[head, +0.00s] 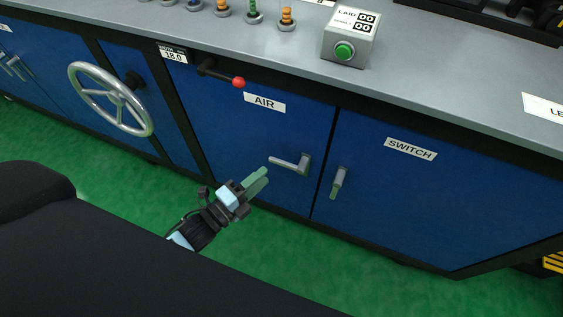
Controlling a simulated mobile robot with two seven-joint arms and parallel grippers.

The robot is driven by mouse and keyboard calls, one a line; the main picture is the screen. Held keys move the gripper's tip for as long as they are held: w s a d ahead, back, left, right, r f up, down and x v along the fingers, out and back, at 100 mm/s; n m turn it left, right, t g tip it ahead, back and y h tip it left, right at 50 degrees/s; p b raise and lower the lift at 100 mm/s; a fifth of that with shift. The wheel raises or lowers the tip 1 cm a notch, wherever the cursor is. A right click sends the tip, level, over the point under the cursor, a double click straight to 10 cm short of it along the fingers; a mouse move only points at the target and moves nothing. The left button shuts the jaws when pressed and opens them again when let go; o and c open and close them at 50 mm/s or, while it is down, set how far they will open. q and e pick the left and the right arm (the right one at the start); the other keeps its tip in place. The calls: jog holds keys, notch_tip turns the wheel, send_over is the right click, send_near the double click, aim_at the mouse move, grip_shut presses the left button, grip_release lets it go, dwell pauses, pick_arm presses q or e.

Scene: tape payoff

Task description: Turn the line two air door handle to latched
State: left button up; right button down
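The air door (250,130) is a blue panel labelled AIR. Its grey lever handle (288,163) is near the door's right edge and lies about level, pointing left from its mount. My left gripper (262,177) is just left of and slightly below the handle's free end, with its greenish fingers pointing towards it. The fingers look close together, with nothing visible between them; I cannot tell whether they are open or shut. A small gap seems to separate them from the handle. My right gripper is out of view.
The switch door (420,200) at right has a handle (338,182) pointing down. A red-knobbed lever (238,82) and a handwheel (110,98) project from the cabinet front. A grey counter (440,70) with a green-button box (348,45) is above. Green floor (300,250) is clear.

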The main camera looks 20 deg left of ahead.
aim_at(279, 164)
pick_arm(q)
jog(key=b+x, duration=0.1)
jog(key=x, duration=0.6)
jog(key=shift+w+d, duration=0.1)
jog(key=shift+w, duration=0.1)
jog(key=shift+c, duration=0.2)
grip_shut()
